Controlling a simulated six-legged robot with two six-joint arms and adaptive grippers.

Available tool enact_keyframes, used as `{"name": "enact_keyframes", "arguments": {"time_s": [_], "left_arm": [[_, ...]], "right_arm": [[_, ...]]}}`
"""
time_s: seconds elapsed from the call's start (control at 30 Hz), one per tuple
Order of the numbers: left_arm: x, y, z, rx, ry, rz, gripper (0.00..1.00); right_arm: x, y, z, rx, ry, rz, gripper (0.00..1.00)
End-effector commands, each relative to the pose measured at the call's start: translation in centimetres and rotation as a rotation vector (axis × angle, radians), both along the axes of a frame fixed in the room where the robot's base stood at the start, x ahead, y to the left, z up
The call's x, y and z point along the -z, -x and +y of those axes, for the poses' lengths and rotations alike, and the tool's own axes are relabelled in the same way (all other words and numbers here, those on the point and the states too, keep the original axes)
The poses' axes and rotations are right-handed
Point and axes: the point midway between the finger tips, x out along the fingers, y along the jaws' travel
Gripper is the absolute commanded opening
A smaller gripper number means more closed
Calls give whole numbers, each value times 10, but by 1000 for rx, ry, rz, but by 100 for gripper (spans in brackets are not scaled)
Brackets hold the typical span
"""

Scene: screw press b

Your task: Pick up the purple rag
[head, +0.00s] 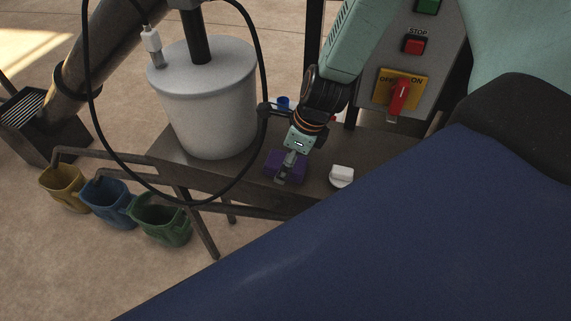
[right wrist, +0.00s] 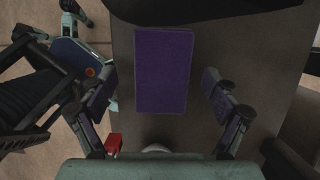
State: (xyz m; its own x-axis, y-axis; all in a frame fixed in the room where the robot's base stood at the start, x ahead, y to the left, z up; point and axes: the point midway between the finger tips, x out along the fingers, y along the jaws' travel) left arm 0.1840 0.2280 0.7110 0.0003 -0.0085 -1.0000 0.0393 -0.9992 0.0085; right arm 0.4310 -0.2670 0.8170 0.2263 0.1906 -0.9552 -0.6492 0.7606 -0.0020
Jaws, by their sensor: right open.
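The purple rag (head: 274,162) lies flat on the dark metal table, folded into a rectangle, and is partly hidden by my gripper in the head view. In the right wrist view the rag (right wrist: 163,70) is plain to see, its long side running up the picture. My right gripper (head: 283,178) is above the rag, pointing down. In the right wrist view its fingers (right wrist: 160,88) are spread wide, one on each side of the rag, with gaps between and nothing held. My left gripper is not in view.
A large pale cylinder (head: 207,110) stands on the table (head: 229,172), left of the rag, with a black cable looping in front. A white object (head: 341,176) is to the right. A control box with a red switch (head: 400,98) is behind.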

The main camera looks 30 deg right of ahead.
Motion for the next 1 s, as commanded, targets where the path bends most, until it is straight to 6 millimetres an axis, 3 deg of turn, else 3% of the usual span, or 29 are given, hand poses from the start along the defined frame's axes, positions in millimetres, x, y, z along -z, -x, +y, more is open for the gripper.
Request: {"name": "enact_keyframes", "arguments": {"time_s": [0.73, 1.0], "left_arm": [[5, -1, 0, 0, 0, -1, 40], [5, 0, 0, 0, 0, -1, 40]], "right_arm": [[5, -1, 0, 0, 0, 0, 88], [5, -1, 0, 0, 0, 0, 66]]}}
